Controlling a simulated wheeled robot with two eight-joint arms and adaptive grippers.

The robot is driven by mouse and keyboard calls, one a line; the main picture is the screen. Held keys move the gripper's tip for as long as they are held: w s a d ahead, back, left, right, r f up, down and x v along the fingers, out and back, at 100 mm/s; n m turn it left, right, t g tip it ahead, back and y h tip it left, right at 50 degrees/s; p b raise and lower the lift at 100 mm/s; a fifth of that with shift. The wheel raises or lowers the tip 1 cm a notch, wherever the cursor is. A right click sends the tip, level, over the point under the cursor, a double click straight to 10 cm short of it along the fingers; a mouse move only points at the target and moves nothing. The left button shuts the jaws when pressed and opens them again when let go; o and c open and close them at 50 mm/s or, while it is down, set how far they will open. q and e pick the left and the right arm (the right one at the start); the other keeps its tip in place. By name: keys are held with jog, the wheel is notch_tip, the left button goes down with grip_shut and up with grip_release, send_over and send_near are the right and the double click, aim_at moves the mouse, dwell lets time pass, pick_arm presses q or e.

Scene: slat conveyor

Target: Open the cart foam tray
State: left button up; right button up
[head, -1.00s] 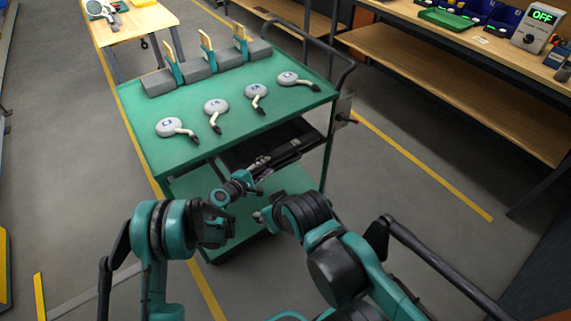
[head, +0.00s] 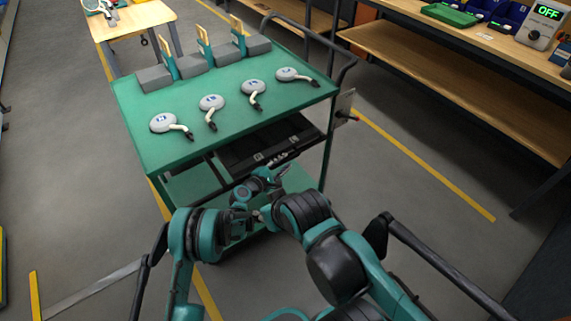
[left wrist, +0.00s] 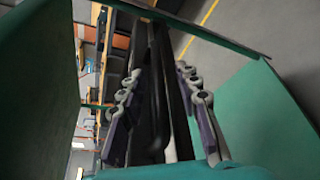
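The green cart (head: 185,140) stands ahead of me. The black foam tray (head: 245,150) sits under its top, above the lower shelf; how far it is out I cannot tell. My left gripper (head: 278,172) is at the tray's front edge. In the left wrist view, the left gripper's fingers (left wrist: 159,72) are apart, with a long black bar (left wrist: 158,100), seemingly the tray's front edge or handle, running between them. A gap shows beside the right finger, so no firm grip is seen.
Several grey round-headed tools (head: 212,103) lie on the cart top, with grey blocks (head: 197,62) holding upright pieces behind. A cart handle (head: 340,62) rises at the right. A wooden workbench (head: 455,75) stands further right. Open floor lies on both sides of the cart.

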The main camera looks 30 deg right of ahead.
pick_arm(q)
jog(key=shift+w+d+f, duration=0.1)
jog(key=shift+w+d, duration=0.15)
jog(key=shift+d, duration=0.4)
grip_shut()
jog(key=shift+s, duration=0.1)
